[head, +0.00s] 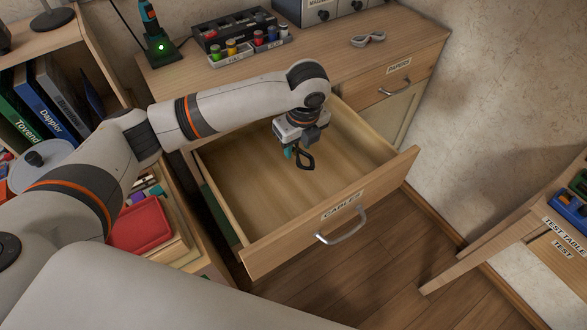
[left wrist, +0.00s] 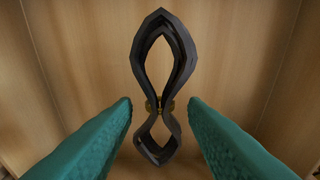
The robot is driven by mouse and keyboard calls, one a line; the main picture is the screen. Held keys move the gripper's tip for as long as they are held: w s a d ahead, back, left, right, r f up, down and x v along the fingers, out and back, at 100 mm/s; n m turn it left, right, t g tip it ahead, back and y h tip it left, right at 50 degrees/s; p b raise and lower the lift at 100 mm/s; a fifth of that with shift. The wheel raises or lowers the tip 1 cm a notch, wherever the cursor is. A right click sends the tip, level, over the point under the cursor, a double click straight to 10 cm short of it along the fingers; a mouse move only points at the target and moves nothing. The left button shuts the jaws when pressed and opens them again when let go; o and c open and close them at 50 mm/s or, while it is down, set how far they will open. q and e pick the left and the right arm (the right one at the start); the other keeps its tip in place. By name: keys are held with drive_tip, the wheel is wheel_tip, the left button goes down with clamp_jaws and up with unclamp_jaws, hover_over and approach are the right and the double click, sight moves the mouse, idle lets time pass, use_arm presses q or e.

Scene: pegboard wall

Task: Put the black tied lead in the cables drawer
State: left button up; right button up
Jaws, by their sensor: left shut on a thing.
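The black tied lead (head: 305,160) is a dark loop pinched at its middle, hanging at my left gripper (head: 296,152). In the left wrist view the lead (left wrist: 165,50) shows two loops and a yellowish tie at its waist, between the teal fingers of my left gripper (left wrist: 160,108). The left gripper is shut on the lead. The cables drawer (head: 343,206) is pulled open, with its label and handle on the front. The lead is over the drawer's inside, and the visible drawer floor looks bare. My right gripper is not in view.
A papers drawer (head: 397,84) is shut at the right. A light tied lead (head: 367,39) lies on the desktop near a rack of spools (head: 240,47). A red tray (head: 141,226) sits left of the open drawer. A test table (head: 540,225) stands at right.

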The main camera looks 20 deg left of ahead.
sight(300, 152)
use_arm(q)
wheel_tip(300, 152, down, 9)
drive_tip(key=shift+r+b, duration=0.1)
drive_tip(key=shift+b, duration=0.2)
drive_tip(key=shift+s, duration=0.1)
drive_tip(key=o, duration=1)
drive_tip(key=r, duration=0.4)
drive_tip(key=d+r, duration=0.1)
drive_tip(key=r, duration=0.3)
drive_tip(key=s+r+p, duration=0.1)
drive_tip(key=r, duration=0.3)
drive_tip(key=shift+d, duration=0.2)
